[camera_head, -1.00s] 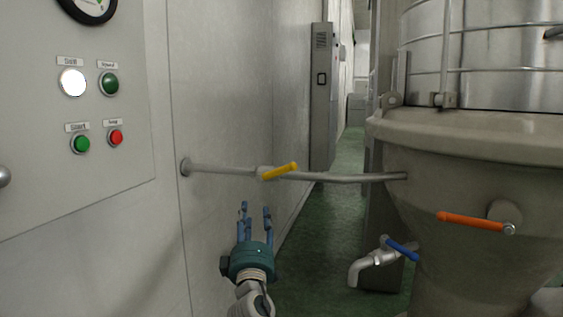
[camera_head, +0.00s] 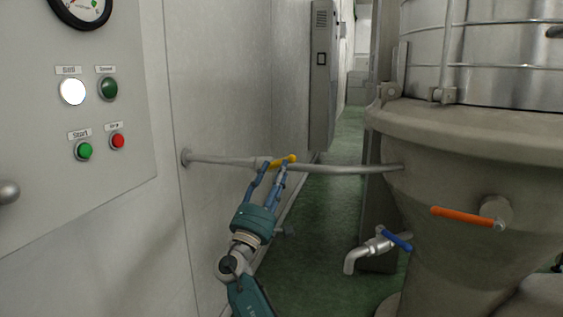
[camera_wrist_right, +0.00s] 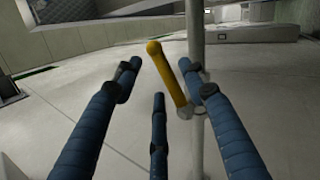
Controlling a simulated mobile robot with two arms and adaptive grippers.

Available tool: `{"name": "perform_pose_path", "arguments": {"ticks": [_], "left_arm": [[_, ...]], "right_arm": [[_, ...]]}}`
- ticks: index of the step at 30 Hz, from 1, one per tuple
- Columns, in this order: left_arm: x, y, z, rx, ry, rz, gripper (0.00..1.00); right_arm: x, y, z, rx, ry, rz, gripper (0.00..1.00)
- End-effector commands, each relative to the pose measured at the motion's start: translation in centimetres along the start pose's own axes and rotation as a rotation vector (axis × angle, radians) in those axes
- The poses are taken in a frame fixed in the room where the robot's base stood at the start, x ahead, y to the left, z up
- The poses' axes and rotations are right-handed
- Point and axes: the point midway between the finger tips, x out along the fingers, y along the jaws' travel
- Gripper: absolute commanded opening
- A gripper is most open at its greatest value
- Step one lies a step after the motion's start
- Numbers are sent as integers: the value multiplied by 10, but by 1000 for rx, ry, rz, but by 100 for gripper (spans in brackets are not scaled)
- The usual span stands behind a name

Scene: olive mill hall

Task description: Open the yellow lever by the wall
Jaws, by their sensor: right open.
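The yellow lever (camera_head: 284,161) sits on a thin horizontal pipe (camera_head: 222,161) that runs from the wall to the large tank. It is tilted a little up to the right. My right gripper (camera_head: 272,168) is open, with its fingertips at the lever from below. In the right wrist view the lever (camera_wrist_right: 168,76) shows between the spread blue fingers of the gripper (camera_wrist_right: 162,88), and the pipe (camera_wrist_right: 196,60) passes on the right side. I cannot tell whether any finger touches the lever. My left gripper is not in view.
A control panel (camera_head: 40,170) with buttons is on the wall at the left. The large tank (camera_head: 450,150) stands at the right, with an orange lever (camera_head: 462,216) and a blue-handled tap (camera_head: 396,240). A grey cabinet (camera_head: 322,75) stands farther back. The green floor (camera_head: 325,220) between is clear.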

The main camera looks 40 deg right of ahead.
Motion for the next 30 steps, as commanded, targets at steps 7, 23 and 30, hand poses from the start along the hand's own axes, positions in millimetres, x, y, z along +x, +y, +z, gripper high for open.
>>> {"name": "perform_pose_path", "arguments": {"ticks": [7, 23, 30], "left_arm": [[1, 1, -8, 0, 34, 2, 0], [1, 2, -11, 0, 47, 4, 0], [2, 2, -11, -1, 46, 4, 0]], "right_arm": [[37, 0, 0, 0, -1, 0, 42], [46, 0, 0, 1, 2, -1, 20], [46, 0, 0, 2, 2, -1, 0]]}}
